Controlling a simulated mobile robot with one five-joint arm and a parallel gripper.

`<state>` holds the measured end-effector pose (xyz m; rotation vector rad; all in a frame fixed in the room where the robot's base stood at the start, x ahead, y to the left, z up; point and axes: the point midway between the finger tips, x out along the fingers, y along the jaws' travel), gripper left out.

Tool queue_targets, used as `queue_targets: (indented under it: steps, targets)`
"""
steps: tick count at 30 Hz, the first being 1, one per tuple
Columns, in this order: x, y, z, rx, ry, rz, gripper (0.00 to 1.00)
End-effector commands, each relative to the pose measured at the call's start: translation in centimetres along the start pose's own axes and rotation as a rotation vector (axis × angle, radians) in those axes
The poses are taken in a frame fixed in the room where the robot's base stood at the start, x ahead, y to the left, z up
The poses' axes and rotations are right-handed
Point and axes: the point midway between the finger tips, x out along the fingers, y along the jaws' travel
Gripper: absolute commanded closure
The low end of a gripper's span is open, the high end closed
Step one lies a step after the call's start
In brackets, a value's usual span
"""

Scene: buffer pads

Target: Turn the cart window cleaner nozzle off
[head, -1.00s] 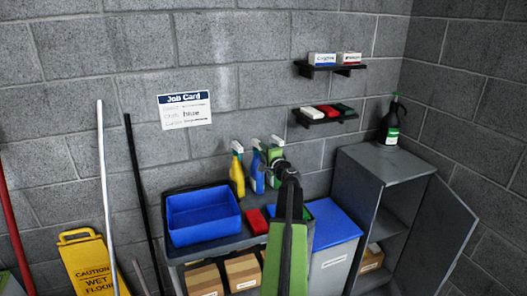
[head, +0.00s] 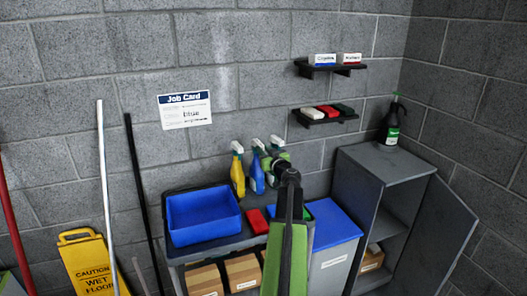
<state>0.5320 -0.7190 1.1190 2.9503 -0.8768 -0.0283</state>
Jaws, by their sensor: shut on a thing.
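Spray bottles stand in a row at the back of the cart (head: 226,243). A yellow one (head: 237,178) is on the left and a blue one (head: 257,180) beside it, each with a white nozzle head. A third, greenish one with a white nozzle (head: 277,141) is mostly hidden behind my gripper. I cannot read the labels.
A blue bin (head: 204,216) and a red item (head: 257,221) are on the cart, with boxes below. To the right are a blue-lidded container (head: 333,226) and an open grey cabinet (head: 385,165) with a dark spray bottle (head: 390,125). Wall shelves (head: 325,117) hang above.

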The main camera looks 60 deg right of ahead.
Motion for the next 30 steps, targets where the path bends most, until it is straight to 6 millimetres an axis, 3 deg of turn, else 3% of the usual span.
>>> queue_targets:
  steps: [2,3,6,17,30]
  targets:
    - [0.0,0.0,0.0,0.000,0.000,0.001,0.93]
    - [0.0,0.0,0.0,0.000,0.000,0.001,0.73]
    - [0.0,0.0,0.0,0.001,0.000,0.001,0.62]
    - [-0.4,0.0,0.0,0.003,0.000,0.001,0.62]
    - [-5.3,-0.2,0.0,0.003,0.000,0.001,0.62]
